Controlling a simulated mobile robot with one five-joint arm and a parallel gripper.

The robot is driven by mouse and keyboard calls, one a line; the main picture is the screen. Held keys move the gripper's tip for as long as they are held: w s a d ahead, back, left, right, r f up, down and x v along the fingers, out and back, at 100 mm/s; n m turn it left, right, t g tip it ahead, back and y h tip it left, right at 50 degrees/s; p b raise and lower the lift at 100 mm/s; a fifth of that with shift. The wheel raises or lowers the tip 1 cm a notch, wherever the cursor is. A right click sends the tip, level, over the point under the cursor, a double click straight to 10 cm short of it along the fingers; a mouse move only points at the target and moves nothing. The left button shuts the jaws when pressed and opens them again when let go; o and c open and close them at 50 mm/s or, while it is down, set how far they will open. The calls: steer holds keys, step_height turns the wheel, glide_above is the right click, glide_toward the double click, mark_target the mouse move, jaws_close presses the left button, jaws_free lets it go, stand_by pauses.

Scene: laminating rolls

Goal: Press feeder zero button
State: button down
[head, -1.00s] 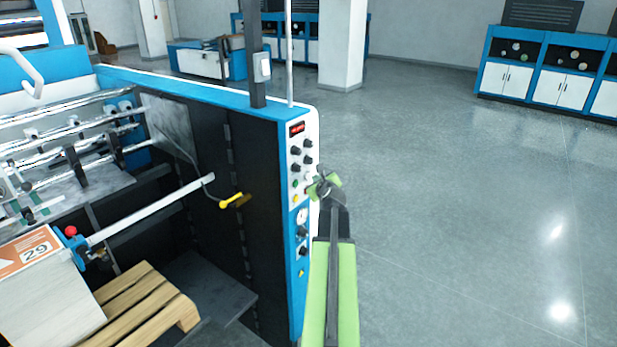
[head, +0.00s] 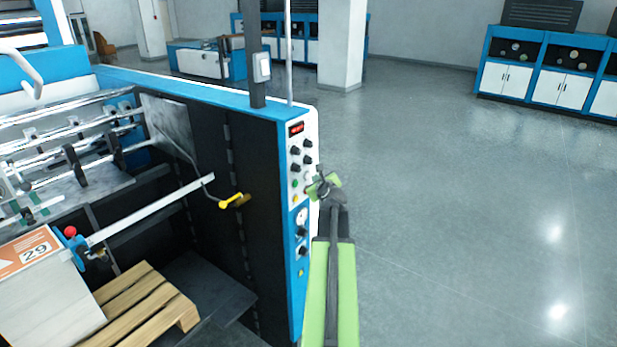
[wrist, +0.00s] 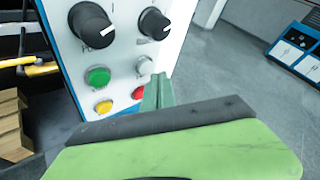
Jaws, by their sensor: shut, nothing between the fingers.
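The feeder's control panel (head: 301,175) stands on the end of the blue and white machine, with a red display at the top and black knobs below. In the wrist view the panel (wrist: 118,60) shows two black knobs, a green button (wrist: 98,77), a grey-white button (wrist: 144,65), a yellow button (wrist: 104,107) and a red button (wrist: 138,93). I cannot read any label marking the zero button. My gripper (head: 322,186) is shut and empty at the panel's right edge. In the wrist view its tip (wrist: 158,88) is right of the red button, partly covering it; contact cannot be told.
A pallet (head: 140,310) and a paper stack (head: 45,305) lie inside the machine. A yellow handle (head: 235,201) sticks out left of the panel. Open grey floor (head: 470,220) lies to the right. Blue and white cabinets (head: 545,75) stand at the back.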

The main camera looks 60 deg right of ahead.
steer(key=shift+w, duration=0.15)
steer(key=shift+w, duration=0.3)
steer(key=shift+w, duration=0.4)
stand_by(0.5)
stand_by(0.3)
steer(key=shift+s, duration=0.8)
steer(key=s, duration=0.5)
stand_by(0.6)
